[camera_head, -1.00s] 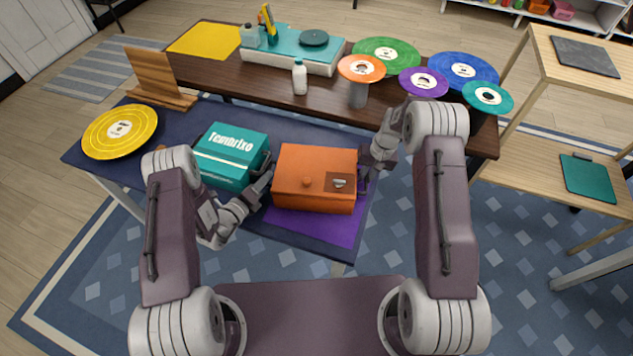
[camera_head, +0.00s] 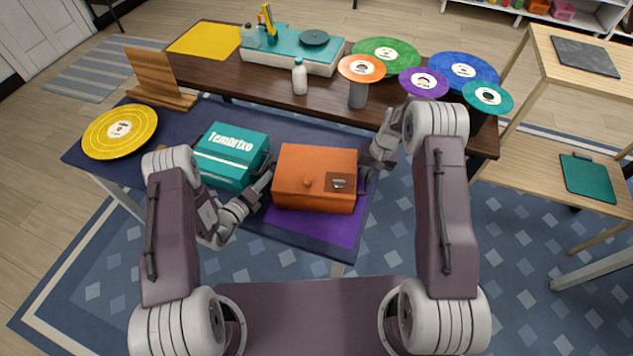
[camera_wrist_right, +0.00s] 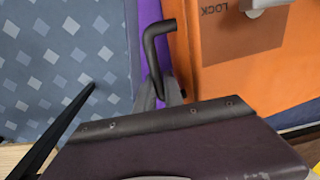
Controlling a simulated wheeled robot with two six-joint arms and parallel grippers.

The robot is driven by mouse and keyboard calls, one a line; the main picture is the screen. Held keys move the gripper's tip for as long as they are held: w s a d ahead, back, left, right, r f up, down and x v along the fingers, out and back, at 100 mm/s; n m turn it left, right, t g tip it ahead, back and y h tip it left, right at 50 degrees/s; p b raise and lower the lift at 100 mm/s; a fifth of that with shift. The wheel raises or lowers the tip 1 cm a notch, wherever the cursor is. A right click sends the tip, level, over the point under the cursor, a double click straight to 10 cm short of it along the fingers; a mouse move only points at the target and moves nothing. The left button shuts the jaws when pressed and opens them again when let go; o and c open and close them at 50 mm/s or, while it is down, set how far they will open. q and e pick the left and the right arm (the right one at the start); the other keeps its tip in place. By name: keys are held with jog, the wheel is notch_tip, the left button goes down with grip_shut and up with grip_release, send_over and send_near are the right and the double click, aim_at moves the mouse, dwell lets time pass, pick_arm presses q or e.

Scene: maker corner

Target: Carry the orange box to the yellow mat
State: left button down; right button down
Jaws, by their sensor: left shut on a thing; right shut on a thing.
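The orange box (camera_head: 313,172) stands closed on a purple mat (camera_head: 318,226) on the near blue table. My left gripper (camera_head: 262,186) is at the box's left side, shut on it. My right gripper (camera_head: 365,180) is at the box's right side, shut on it. In the right wrist view the orange box (camera_wrist_right: 245,75) fills the right, with a dark bent handle (camera_wrist_right: 158,50) at its side; the grip itself is partly hidden there. The yellow mat (camera_head: 204,41) lies flat and bare at the far left of the dark brown table behind.
A teal box (camera_head: 231,157) stands close left of the orange box. A yellow record (camera_head: 120,131) and a wooden stand (camera_head: 158,82) are at the left. A white bottle (camera_head: 299,77), a teal record player (camera_head: 290,52) and several records occupy the brown table. Wooden shelves (camera_head: 562,100) stand right.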

pick_arm(q)
jog(key=shift+s+a+f, duration=0.1)
pick_arm(e)
jog(key=shift+w+d+r, duration=0.1)
jog(key=shift+r, duration=0.05)
